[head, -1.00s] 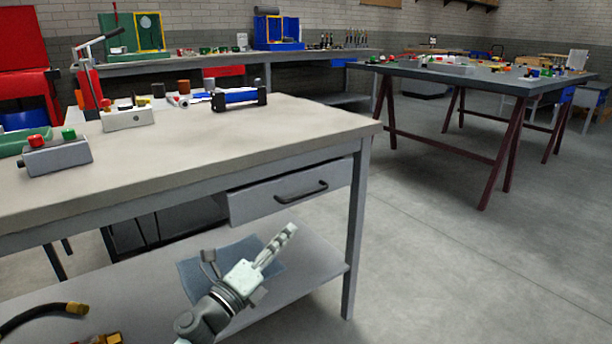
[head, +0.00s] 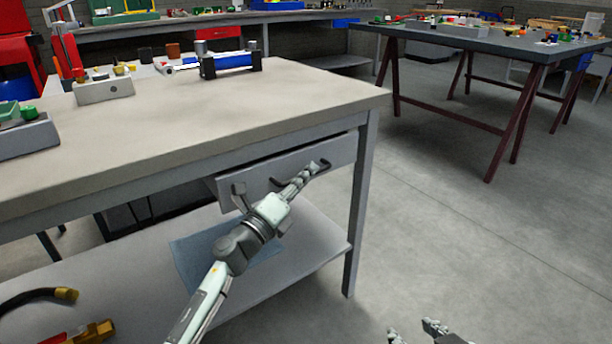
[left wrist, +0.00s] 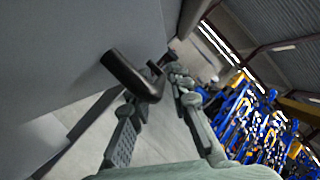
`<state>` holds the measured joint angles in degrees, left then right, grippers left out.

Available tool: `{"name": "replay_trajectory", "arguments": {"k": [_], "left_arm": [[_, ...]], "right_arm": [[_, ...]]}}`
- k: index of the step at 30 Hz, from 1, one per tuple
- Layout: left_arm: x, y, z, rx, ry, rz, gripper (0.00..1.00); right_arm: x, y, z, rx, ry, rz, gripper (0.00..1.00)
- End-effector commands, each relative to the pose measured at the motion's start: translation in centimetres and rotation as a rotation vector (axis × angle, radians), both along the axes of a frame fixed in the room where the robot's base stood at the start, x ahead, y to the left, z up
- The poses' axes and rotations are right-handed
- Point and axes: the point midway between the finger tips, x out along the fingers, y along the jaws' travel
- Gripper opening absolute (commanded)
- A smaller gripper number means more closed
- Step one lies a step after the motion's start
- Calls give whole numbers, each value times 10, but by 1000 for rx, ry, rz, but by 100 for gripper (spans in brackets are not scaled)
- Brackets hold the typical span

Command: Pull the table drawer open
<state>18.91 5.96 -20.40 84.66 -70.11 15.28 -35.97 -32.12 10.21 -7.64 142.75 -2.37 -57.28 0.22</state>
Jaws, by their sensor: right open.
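The table drawer (head: 259,178) is a grey front under the right end of the near workbench, with a dark gap along its top edge. I cannot tell how far out it stands. Its dark bar handle (head: 322,167) is partly hidden by my left gripper (head: 300,178), whose fingers reach it from below left. In the left wrist view, the handle (left wrist: 130,74) crosses in front of one finger of the left gripper (left wrist: 168,80). The fingers stand apart there, and no firm grip shows. My right gripper (head: 413,332) is open and empty at the bottom edge.
The workbench top (head: 200,118) overhangs the drawer. A table leg (head: 362,210) stands just right of it. The lower shelf (head: 310,240) lies below my left arm. The floor (head: 450,230) to the right is clear up to the trestle table (head: 460,42).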

Motion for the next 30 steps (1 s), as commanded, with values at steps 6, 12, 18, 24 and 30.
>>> {"name": "replay_trajectory", "arguments": {"k": [6, 12, 18, 24, 30], "left_arm": [[3, -2, 0, 0, 0, 0, 19], [2, -2, 0, 0, 0, 0, 5], [2, -2, 0, 0, 1, 1, 0], [2, -1, 0, 0, 1, 1, 0], [1, -3, 0, 0, 1, 1, 0]], "right_arm": [[1, 1, 1, 2, -5, 1, 45], [1, 1, 1, 2, -5, 1, 45], [1, 1, 1, 2, -5, 1, 45], [1, 1, 1, 1, -4, 1, 45], [0, 0, 0, 0, 3, 0, 45]]}}
